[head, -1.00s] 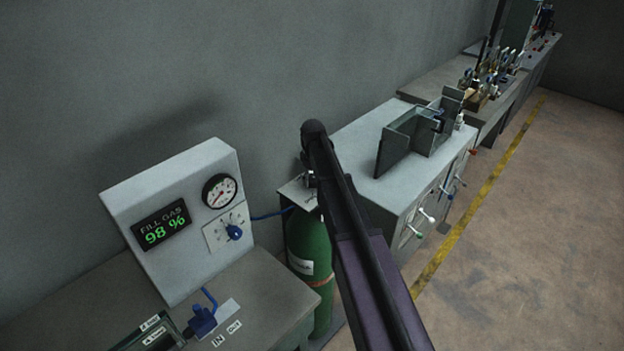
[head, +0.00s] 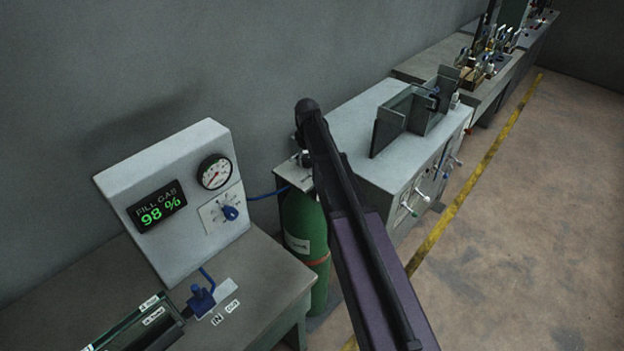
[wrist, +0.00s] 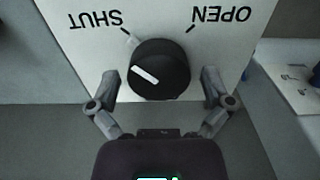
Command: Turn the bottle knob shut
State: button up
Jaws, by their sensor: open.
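In the wrist view the round black bottle knob (wrist: 160,62) sits on a pale plate (wrist: 75,45). The plate carries SHUT and OPEN in upside-down letters, SHUT at left and OPEN at right. A white pointer bar on the knob slants up toward the left, below the SHUT tick. My gripper (wrist: 160,80) is open, with one finger on each side of the knob's lower part; contact cannot be told. In the head view the green bottle (head: 304,226) stands between two benches, partly behind my arm. My gripper and the knob do not show clearly there.
A panel (head: 180,150) with a gauge and a green display reading FILL GAS 98 % stands on the left bench (head: 270,268). A blue hose runs from it toward the bottle. A grey cabinet (head: 360,120) with several valves stands at right. The floor at right is clear.

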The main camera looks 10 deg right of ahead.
aim_at(308, 157)
jog(key=shift+m, duration=0.5)
jog(key=m, duration=0.3)
jog(key=shift+m, duration=0.3)
jog(key=m, duration=1.3)
jog(key=shift+r+m+p, duration=0.3)
jog(key=shift+r+p, duration=0.05)
notch_tip(308, 157, up, 13)
jog(key=p, duration=1.3)
jog(key=s+f+n+b, duration=1)
jog(key=s+f+b, duration=1.7)
jog(key=f+b, duration=0.1)
jog(key=shift+f, duration=0.25)
dwell(0.6)
